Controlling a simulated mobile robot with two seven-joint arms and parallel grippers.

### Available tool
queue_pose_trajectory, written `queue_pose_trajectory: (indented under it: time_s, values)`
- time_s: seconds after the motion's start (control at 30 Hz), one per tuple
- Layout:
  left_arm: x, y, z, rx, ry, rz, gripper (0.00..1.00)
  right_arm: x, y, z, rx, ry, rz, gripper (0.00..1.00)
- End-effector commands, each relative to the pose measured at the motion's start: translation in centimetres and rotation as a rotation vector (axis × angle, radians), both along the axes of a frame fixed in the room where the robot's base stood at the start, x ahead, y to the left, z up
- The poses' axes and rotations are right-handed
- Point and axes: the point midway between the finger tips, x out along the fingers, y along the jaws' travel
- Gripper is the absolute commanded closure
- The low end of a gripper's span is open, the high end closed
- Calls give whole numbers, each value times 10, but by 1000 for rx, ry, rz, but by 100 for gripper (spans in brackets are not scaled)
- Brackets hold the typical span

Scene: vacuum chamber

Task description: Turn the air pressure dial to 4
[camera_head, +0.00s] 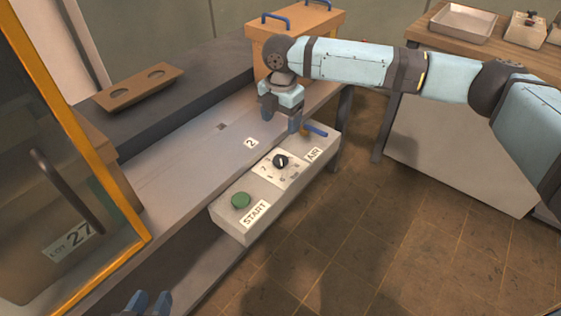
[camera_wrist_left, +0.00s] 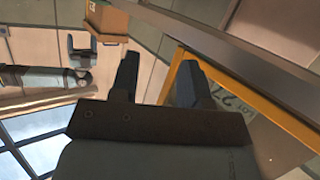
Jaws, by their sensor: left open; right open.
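The air pressure dial (camera_head: 280,160) is a black knob on a white number plate, on the front panel box (camera_head: 228,220) near the AIR label. A 7 shows at the plate's left; the other numbers and the pointer's exact setting are too small to read. My right gripper (camera_head: 281,115) is open and empty, above and behind the dial, apart from it, close to the blue lever. My left gripper (camera_head: 148,303) shows only its fingertips at the bottom edge, far from the dial. In the left wrist view it (camera_wrist_left: 158,80) is open with nothing between its fingers.
A green START button (camera_head: 241,201) sits left of the dial. A blue lever (camera_head: 315,130) is at the panel's far end. A yellow-framed door (camera_head: 82,140) stands at the left. A wooden box (camera_head: 325,22) and a tray (camera_head: 463,22) are behind. Open floor lies right of the panel.

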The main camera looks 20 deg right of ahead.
Motion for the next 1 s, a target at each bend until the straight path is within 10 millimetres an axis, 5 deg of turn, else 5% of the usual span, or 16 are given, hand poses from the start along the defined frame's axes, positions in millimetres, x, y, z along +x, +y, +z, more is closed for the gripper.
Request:
queue_pose_trajectory:
  time_s: [0.6,1.0]
  values:
    - [13,-26,58,-167,-277,-50,57,0,1,-117,1,-1,-1,29]
    - [13,-30,71,-198,-322,-60,57,0,1,-132,3,-2,-2,29]
